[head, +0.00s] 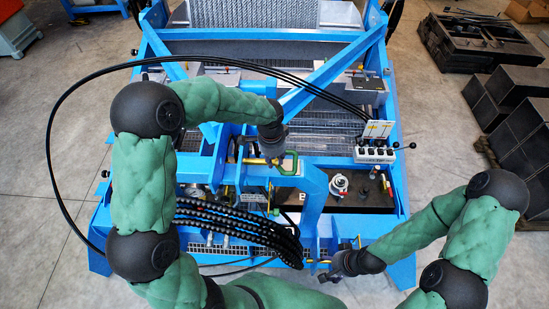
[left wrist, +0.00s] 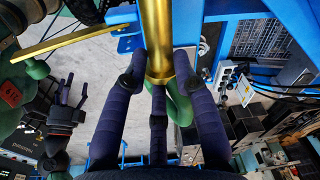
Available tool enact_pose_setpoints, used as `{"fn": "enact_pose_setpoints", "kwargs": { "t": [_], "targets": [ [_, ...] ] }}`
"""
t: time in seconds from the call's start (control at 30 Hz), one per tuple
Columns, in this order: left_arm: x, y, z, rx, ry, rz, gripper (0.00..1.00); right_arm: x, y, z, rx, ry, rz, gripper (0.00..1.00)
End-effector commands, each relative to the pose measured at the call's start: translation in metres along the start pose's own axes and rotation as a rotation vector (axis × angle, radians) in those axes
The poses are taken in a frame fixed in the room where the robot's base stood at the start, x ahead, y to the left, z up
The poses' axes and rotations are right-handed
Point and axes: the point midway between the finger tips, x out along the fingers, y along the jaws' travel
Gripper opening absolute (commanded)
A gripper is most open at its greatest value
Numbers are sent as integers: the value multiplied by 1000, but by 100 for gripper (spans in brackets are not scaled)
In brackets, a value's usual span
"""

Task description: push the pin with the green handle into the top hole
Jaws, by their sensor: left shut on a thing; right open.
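The pin is a thick brass rod that shows in the left wrist view (left wrist: 156,38) and in the head view (head: 257,161). Its green handle (head: 289,164) is a bent loop at the right end of the rod, and it also shows behind the fingers (left wrist: 181,104). My left gripper (head: 271,148) is shut on the pin beside the handle, with its dark fingers (left wrist: 160,82) around the brass. The rod points left towards blue frame parts. The top hole and the rod's tip cannot be made out. My right gripper (head: 335,268) is open, low in front of the machine.
The blue machine frame (head: 316,187) surrounds the work area. Black hoses (head: 235,217) bundle below the pin, and thin cables arc overhead. A lever control block (head: 375,154) stands to the right. Another thin yellow bar (left wrist: 62,35) crosses the upper left of the wrist view.

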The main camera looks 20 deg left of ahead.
Motion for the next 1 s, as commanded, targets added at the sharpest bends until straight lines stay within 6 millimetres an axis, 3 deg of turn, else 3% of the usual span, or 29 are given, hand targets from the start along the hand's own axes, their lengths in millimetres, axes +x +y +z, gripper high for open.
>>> {"fn": "enact_pose_setpoints", "kwargs": {
  "t": [1.0],
  "targets": [
    [-2, -8, 17, -1, 2, -2, 0, -1, 0, 0, 0, 0, 0, 68]
  ]
}}
